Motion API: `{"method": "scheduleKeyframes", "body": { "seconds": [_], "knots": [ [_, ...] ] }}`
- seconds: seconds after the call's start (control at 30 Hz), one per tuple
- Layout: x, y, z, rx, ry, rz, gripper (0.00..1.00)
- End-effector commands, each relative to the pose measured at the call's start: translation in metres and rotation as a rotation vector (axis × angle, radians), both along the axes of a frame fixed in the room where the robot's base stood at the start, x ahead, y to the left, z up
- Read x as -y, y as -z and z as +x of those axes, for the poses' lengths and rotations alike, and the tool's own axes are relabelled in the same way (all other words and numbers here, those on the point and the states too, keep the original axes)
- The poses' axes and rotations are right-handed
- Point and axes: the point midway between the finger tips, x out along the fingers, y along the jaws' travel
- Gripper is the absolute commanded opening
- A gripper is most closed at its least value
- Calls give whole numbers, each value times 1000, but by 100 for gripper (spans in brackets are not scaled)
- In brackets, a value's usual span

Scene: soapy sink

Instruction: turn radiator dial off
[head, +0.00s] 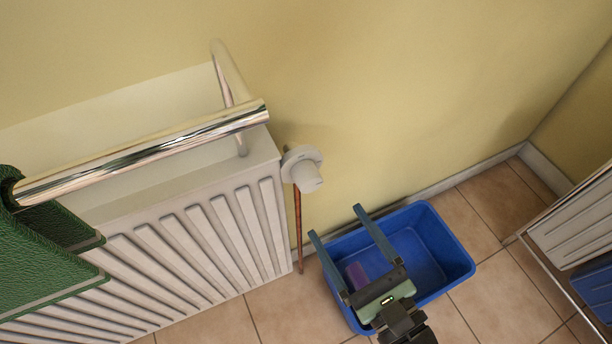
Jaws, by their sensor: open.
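The radiator dial (303,168) is a round white knob at the right end of the white radiator (209,237), near the wall. A copper pipe (298,230) runs down from it to the floor. My gripper (335,221) is open and empty. In the picture it lies below and to the right of the dial, with its two fingers pointing up toward it. The fingers are apart from the dial. The dial's setting marks are too small to read.
A chrome rail (140,155) runs along the radiator's top, with a green cloth-like thing (45,265) at left. A blue tub (420,248) with a purple block (357,275) stands on the tiled floor beneath my gripper. A white rack (575,228) stands at right.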

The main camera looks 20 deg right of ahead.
Motion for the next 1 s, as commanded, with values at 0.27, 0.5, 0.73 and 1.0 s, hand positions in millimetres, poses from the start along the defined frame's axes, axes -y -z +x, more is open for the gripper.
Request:
{"method": "scheduleKeyframes", "body": {
  "seconds": [0.27,0.5,0.73,1.0],
  "knots": [
    [-5,0,60,4,-4,-2,84],
    [-7,0,92,2,-1,0,84],
    [-8,0,100,0,-1,0,84],
    [-8,0,100,0,0,0,67]
  ]
}}
